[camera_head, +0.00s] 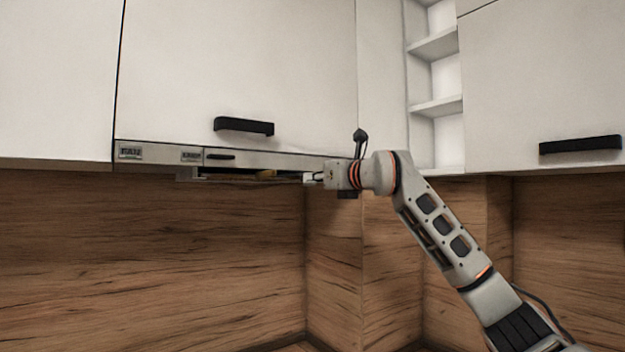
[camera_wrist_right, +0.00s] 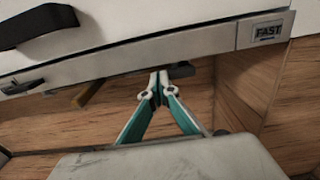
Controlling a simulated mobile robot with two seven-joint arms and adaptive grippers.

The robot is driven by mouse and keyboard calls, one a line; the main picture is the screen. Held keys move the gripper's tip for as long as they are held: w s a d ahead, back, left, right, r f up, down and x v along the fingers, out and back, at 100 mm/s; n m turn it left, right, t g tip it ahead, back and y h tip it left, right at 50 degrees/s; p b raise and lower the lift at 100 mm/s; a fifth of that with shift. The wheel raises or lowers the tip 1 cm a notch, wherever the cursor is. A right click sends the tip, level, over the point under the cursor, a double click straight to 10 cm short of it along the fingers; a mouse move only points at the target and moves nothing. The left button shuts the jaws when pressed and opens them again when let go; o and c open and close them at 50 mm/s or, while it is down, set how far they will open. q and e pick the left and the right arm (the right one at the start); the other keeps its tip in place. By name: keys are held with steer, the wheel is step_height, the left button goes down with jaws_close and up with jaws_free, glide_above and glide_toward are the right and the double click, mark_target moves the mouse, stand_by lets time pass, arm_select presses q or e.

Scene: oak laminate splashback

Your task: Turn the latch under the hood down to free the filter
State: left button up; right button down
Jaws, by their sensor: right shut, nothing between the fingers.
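The hood (camera_head: 290,160) is a slim light panel under the wall cabinet; its front edge also crosses the wrist view (camera_wrist_right: 150,57). My right gripper (camera_head: 309,178) is just below the right part of that edge. In the wrist view its teal fingers (camera_wrist_right: 158,82) meet at the tips, shut and empty. A small dark piece (camera_wrist_right: 182,70) under the hood, perhaps the latch, sits right beside the fingertips; I cannot tell whether they touch. A yellowish-brown bar (camera_head: 265,174) shows under the hood, left of the gripper. The filter cannot be made out clearly. My left gripper is out of view.
White cabinets with black handles (camera_head: 244,126) hang above the hood. Open corner shelves (camera_head: 435,107) stand to the right, behind my right arm. The wooden splashback (camera_head: 150,250) lies behind and below. The space under the hood is free.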

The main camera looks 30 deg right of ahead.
steer(key=shift+d+f+b, duration=0.15)
steer(key=shift+f+b, duration=0.3)
steer(key=shift+f, duration=0.3)
stand_by(0.7)
steer(key=shift+w+d+f+b, duration=0.1)
steer(key=shift+d+f+b, duration=0.2)
steer(key=shift+f, duration=0.35)
stand_by(0.3)
steer(key=shift+d+f, duration=0.35)
stand_by(0.5)
steer(key=shift+d+f, duration=0.35)
steer(key=shift+d, duration=0.55)
stand_by(1.0)
steer(key=s+f+b, duration=0.2)
steer(key=s+b, duration=0.1)
steer(key=s, duration=0.4)
steer(key=shift+s+d+b, duration=0.3)
steer(key=shift+s+b, duration=0.1)
stand_by(0.4)
stand_by(0.4)
